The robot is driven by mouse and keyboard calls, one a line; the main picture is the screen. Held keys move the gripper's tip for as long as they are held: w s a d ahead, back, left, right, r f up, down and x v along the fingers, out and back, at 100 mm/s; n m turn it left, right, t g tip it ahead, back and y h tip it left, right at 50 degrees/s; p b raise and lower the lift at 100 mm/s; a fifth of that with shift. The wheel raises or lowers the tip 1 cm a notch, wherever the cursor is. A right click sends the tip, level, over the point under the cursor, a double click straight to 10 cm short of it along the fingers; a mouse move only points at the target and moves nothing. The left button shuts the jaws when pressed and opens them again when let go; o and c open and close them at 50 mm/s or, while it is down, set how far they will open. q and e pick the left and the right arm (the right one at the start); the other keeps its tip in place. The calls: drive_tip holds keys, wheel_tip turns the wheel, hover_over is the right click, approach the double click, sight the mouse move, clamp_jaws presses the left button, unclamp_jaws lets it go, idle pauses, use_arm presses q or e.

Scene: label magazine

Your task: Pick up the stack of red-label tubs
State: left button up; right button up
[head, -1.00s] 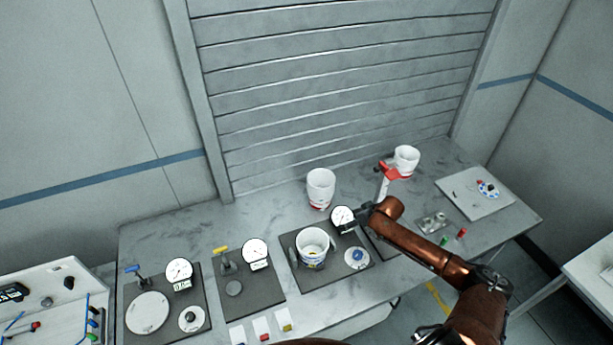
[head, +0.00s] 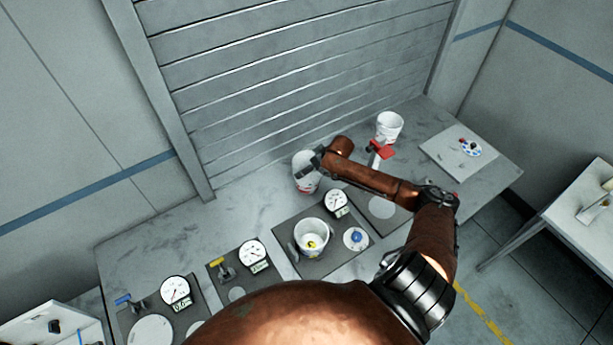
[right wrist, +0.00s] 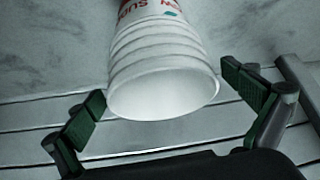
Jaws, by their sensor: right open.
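The stack of red-label tubs (head: 303,183) stands at the back of the bench, near the slatted wall. It is white with red print low down, and my right gripper partly covers it in the head view. In the right wrist view the stack (right wrist: 160,62) shows several nested rims, with red lettering at the top edge of the picture. My right gripper (head: 314,161) is at the stack's upper part. In the right wrist view its open green-padded fingers (right wrist: 168,97) lie on either side of the stack's open end, with visible gaps. My left gripper is out of view.
Another white tub (head: 390,124) stands at the back right by a red-topped post (head: 380,151). A tub (head: 311,238) sits on a dark gauge plate (head: 338,264) in front of the stack. A pale board (head: 437,155) lies at the right. Bench left of the stack is clear.

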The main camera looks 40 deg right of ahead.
drive_tip(key=x, duration=0.3)
drive_tip(key=shift+p, duration=0.4)
drive_tip(key=shift+w+f, duration=0.15)
drive_tip(key=shift+f, duration=0.15)
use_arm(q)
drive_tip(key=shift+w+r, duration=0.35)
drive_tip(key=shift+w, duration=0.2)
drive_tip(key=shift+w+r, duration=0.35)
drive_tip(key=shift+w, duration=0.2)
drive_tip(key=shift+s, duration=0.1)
use_arm(e)
drive_tip(key=c, duration=0.5)
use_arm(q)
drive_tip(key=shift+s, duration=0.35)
use_arm(e)
drive_tip(key=c, duration=1)
